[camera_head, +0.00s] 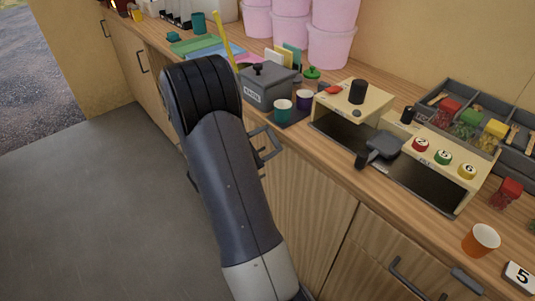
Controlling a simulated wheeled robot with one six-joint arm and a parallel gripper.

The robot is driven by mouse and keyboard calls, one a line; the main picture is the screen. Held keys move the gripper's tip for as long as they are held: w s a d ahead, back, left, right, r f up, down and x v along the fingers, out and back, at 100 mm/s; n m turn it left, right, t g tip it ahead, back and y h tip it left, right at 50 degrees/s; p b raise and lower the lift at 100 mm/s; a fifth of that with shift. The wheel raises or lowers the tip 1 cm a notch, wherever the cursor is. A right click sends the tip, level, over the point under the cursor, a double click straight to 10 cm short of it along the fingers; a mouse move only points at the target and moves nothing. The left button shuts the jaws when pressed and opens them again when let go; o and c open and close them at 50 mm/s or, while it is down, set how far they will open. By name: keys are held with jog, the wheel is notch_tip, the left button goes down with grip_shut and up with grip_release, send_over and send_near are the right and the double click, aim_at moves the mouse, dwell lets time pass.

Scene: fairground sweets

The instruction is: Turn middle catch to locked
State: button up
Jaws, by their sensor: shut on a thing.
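I cannot make out a middle catch or any locked marking in this view. My arm rises from the bottom across the front of the counter and bends at a dark joint. A beige machine (444,155) on the counter carries a red (420,145), a green (443,157) and a yellow (467,171) numbered round piece in a row.
A wooden counter (330,154) runs diagonally. It bears a grey lidded box (268,87), a teal cup (283,111), a beige unit with a black knob (358,92), a dark sweets tray (455,92) and an orange cup (480,240). Pink tubs (331,46) stand behind. Grey floor (90,200) lies open at left.

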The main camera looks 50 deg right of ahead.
jog(key=m+b, duration=0.3)
jog(key=b, duration=0.3)
jog(key=w+m+b, duration=0.1)
jog(key=m+b, duration=0.3)
jog(key=b, duration=0.2)
jog(key=f+m+b, duration=0.1)
jog(key=m+b, duration=0.2)
jog(key=b, duration=0.3)
jog(key=shift+w+f+m, duration=0.1)
jog(key=shift+w+m, duration=0.05)
jog(key=shift+m, duration=0.15)
jog(key=o, duration=1)
jog(key=w+a+p, duration=0.1)
jog(key=a, duration=0.9)
jog(key=shift+a, duration=0.35)
jog(key=shift+w+d, duration=0.1)
